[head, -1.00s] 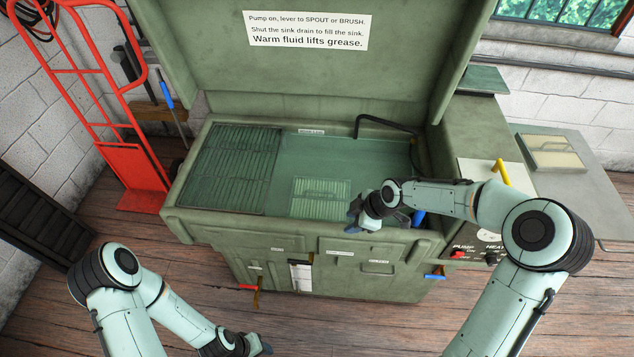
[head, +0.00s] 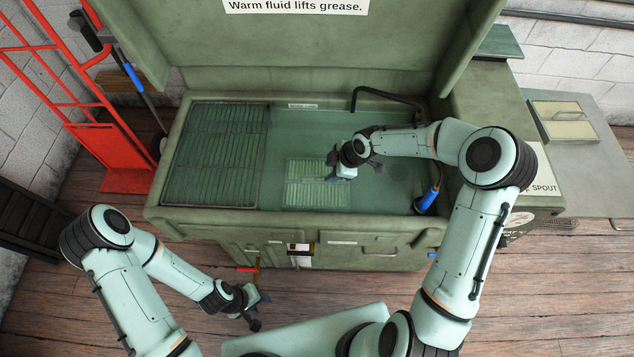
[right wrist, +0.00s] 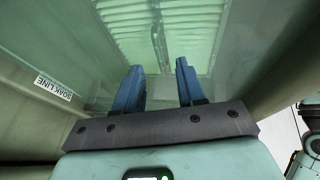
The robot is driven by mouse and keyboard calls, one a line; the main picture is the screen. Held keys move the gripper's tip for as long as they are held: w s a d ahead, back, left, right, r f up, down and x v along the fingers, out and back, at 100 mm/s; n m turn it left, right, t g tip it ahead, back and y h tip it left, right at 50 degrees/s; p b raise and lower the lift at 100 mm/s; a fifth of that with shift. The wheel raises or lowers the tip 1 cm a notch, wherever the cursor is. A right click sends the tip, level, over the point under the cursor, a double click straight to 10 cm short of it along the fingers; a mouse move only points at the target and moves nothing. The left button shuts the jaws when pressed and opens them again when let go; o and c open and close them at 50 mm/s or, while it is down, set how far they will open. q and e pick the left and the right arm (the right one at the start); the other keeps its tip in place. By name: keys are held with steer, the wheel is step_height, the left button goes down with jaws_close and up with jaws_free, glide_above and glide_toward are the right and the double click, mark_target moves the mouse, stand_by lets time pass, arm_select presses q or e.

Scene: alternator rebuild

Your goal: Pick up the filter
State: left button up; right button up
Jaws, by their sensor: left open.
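A pale, ribbed rectangular panel that looks like the filter (head: 308,190) lies under the greenish fluid in the sink. Its slatted face also shows in the right wrist view (right wrist: 170,28), beyond the fingertips. My right gripper (head: 353,163) is over the panel's right end in the head view and hides part of it. Its two blue fingers (right wrist: 160,82) are apart with nothing between them. I cannot tell how far above the panel they are. My left gripper (head: 257,304) is open and empty, low in front of the sink.
The sink rim (head: 300,212) stands between my body and the fluid. A wire rack (head: 215,150) fills the sink's left part. A black hose (head: 385,92) curves at the back, and a blue-handled tool (head: 428,200) leans at the right. A side table (head: 590,155) stands further right.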

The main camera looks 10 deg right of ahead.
mark_target(323, 176)
steer(key=x, duration=0.6)
steer(key=shift+w+d, duration=0.15)
steer(key=shift+d, duration=0.05)
jaws_close()
stand_by(1.2)
